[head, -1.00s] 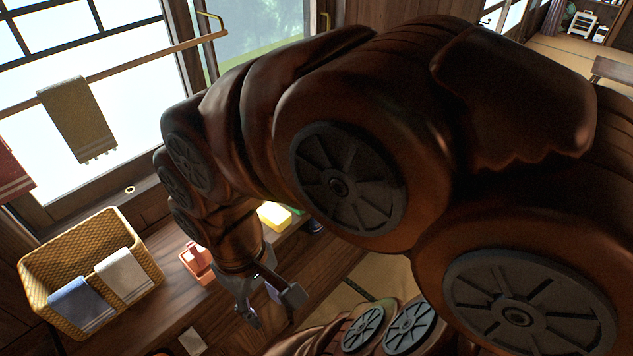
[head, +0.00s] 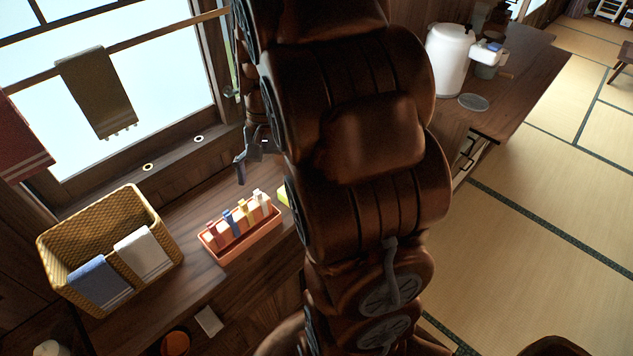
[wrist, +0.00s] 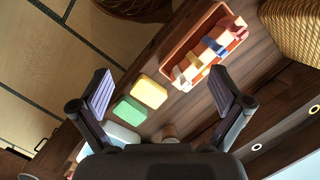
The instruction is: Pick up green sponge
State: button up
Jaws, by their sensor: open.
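The green sponge (wrist: 120,120) lies flat on the wooden counter in the wrist view, close beside a yellow sponge (wrist: 149,92). In the head view the green sponge is hidden behind my arm, and only an edge of the yellow sponge (head: 284,196) shows. My gripper (wrist: 161,87) is open and empty, its two fingers spread wide. In the wrist view the green sponge appears between the fingers, nearer the left one, with no visible contact. In the head view my gripper (head: 254,163) is above the counter near the window.
An orange tray (head: 245,244) of small upright items stands beside the sponges. A wicker basket (head: 60,240) with towels is at the left. A small white card (head: 209,320) lies near the counter's front. A white canister (head: 450,58) stands at the back right, with tatami floor beyond.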

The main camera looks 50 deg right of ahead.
jog(key=w+d+f+m+t+y, duration=0.1)
jog(key=w+d+f+m, duration=0.2)
jog(key=d, duration=0.5)
jog(key=w+d+f+m+y+b, duration=0.1)
jog(key=d+f+m, duration=0.2)
jog(key=d+f, duration=0.4)
jog(key=w+d+f+m+t, duration=0.1)
jog(key=w+d+f+m, duration=0.15)
jog(key=d, duration=0.65)
jog(key=shift+m, duration=0.25)
jog(key=shift+s+p+x, duration=0.15)
jog(key=shift+p+x, duration=0.7)
jog(key=shift+x, duration=1.25)
jog(key=shift+s+p+x, duration=0.15)
jog(key=shift+p+x, duration=0.7)
jog(key=shift+x, duration=1.3)
jog(key=shift+a, duration=0.15)
jog(key=c, duration=0.4)
